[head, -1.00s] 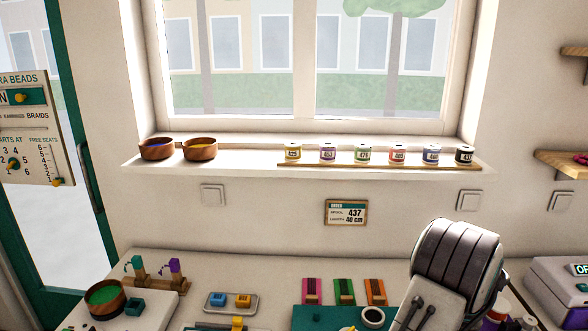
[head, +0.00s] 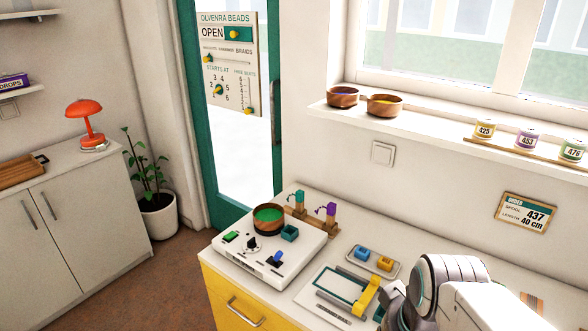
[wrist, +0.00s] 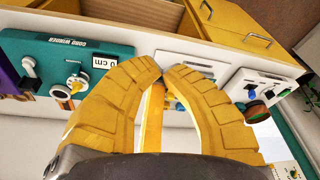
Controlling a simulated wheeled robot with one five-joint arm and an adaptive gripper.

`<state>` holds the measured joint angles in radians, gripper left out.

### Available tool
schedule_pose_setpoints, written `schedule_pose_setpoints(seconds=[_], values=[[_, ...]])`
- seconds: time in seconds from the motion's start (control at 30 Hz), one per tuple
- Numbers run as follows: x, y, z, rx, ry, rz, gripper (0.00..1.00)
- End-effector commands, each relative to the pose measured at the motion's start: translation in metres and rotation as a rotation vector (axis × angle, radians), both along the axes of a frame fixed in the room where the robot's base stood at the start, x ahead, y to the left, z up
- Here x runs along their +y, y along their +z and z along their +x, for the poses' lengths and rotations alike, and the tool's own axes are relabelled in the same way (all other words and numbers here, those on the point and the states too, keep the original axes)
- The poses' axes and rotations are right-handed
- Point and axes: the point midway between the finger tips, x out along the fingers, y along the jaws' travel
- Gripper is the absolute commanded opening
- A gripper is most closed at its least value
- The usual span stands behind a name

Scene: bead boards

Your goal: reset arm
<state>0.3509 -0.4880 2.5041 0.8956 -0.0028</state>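My gripper (wrist: 163,68) shows in the wrist view with its two yellow ribbed fingers curved together, their tips meeting. I see nothing clearly held between the tips. Yellow strips and pale counter show in the gap behind them. In the head view my white and grey arm rises at the lower right. My arm covers part of the counter. In the wrist view the teal cord winder (wrist: 60,65) lies left of the fingers and the white control box (wrist: 262,85) lies right of them.
The white control box bears a wooden bowl (head: 268,228) with green content. Two bowls and several spools (head: 484,129) stand on the sill.

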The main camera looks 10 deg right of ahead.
Motion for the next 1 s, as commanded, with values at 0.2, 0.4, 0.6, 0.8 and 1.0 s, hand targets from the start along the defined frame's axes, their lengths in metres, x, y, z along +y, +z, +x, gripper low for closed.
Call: schedule_pose_setpoints(seconds=[0.2, 0.4, 0.6, 0.8, 1.0], values=[[0.039, 0.019, 0.008, -0.103, 0.224, -0.026, 0.00], [0.057, 0.021, 0.010, -0.116, 0.323, -0.022, 0.00], [0.059, 0.021, 0.010, -0.115, 0.337, -0.021, 0.00], [0.059, 0.021, 0.010, -0.115, 0.337, -0.021, 0.00], [0.059, 0.021, 0.010, -0.115, 0.337, -0.021, 0.00]])
